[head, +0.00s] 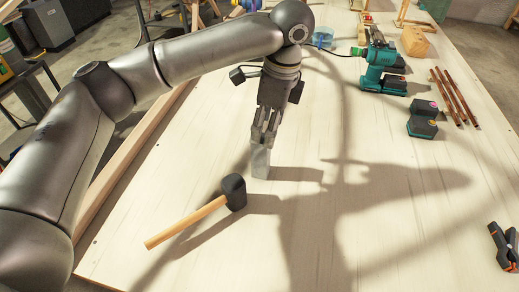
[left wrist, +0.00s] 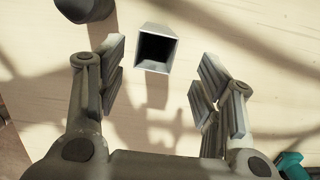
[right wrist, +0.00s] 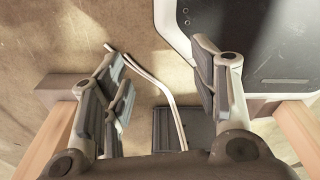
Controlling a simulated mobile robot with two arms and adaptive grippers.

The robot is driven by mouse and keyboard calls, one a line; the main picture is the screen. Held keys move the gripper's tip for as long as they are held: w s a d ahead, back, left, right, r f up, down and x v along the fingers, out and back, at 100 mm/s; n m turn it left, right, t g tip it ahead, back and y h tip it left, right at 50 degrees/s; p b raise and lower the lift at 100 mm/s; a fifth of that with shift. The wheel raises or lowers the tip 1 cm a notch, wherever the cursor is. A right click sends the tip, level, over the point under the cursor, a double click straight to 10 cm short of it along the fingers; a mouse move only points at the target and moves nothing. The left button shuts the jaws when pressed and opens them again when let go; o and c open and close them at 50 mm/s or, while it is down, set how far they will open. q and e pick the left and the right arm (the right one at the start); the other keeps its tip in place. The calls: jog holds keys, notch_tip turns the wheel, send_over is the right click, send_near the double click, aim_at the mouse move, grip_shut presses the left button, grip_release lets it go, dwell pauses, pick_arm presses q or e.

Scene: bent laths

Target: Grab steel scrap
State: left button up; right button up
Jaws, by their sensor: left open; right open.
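The steel scrap (head: 260,164) is a short grey piece of square tube standing upright on the pale table (head: 400,220). In the left wrist view the tube (left wrist: 157,66) shows its dark hollow opening. My left gripper (head: 265,138) is right at its top in the head view. In the left wrist view my left gripper (left wrist: 160,75) is open, with the tube centred across the gap and a little beyond the fingertips. I see no finger touching it. My right gripper (right wrist: 160,78) is open and empty, and is outside the head view.
A mallet (head: 234,192) lies just in front of the tube. A teal drill (head: 376,66), a battery (head: 422,118), brown rods (head: 455,97) and a clamp (head: 506,246) lie towards the right. The table's middle is clear. A pale curved strip (right wrist: 165,88) shows below my right gripper.

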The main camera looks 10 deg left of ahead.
aim_at(264, 137)
pick_arm(q)
jog(key=f, duration=0.3)
jog(key=shift+s+a, duration=0.15)
jog(key=shift+a, duration=0.15)
jog(key=shift+f, duration=0.3)
jog(key=f, duration=0.3)
jog(key=f+p, duration=0.1)
jog(key=shift+s+a+f, duration=0.15)
jog(key=shift+a+f, duration=0.25)
jog(key=shift+f, duration=0.3)
jog(key=shift+c, duration=1.5)
jog(key=c, duration=1)
pick_arm(e)
jog(key=shift+s+r, duration=0.55)
jog(key=shift+s, duration=0.3)
pick_arm(q)
jog(key=shift+r, duration=0.15)
pick_arm(e)
jog(key=shift+w+a, duration=0.1)
